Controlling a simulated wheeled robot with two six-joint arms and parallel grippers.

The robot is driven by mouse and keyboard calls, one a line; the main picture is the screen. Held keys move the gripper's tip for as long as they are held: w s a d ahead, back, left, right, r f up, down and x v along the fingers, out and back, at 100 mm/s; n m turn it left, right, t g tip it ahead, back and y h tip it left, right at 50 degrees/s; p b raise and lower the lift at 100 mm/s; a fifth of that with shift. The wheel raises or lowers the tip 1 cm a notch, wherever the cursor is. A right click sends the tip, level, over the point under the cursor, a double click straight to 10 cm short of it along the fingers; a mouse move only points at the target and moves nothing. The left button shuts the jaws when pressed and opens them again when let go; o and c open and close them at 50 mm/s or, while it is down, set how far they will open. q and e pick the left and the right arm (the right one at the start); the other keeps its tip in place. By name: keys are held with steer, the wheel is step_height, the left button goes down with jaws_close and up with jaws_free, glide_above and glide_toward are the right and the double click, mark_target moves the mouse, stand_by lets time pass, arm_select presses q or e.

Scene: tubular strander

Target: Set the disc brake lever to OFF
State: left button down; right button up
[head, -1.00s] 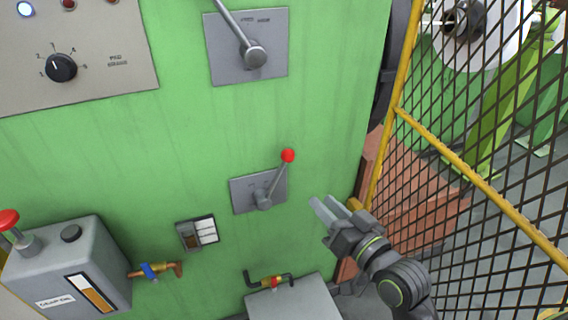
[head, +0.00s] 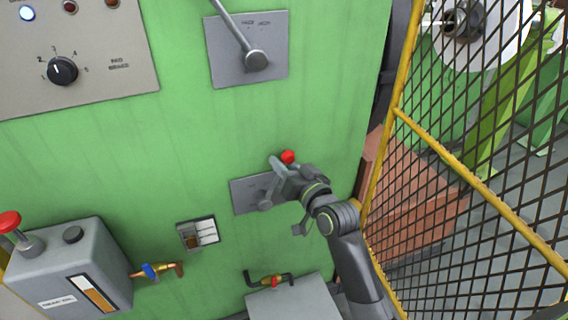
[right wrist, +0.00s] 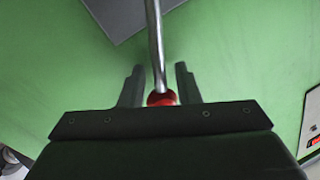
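A lever with a red ball knob (head: 288,157) stands on a small grey plate (head: 240,195) on the green panel. My right gripper (head: 281,174) is at this lever and hides most of its rod and plate. In the right wrist view the shiny rod (right wrist: 154,45) and red knob (right wrist: 162,98) lie between the two fingers of my right gripper (right wrist: 160,85). The fingers are open, with a gap on each side of the knob. No lettering on this plate can be read. My left gripper is not in view.
A second lever (head: 255,60) is on a larger plate above. A yellow-framed mesh guard (head: 470,170) stands close on the right. An oil box (head: 70,265) is at lower left.

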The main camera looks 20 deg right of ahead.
steer(key=shift+w, duration=0.1)
steer(key=shift+a, duration=0.1)
steer(key=c, duration=0.6)
steer(key=shift+r, duration=0.1)
jaws_close()
steer(key=shift+r, duration=0.15)
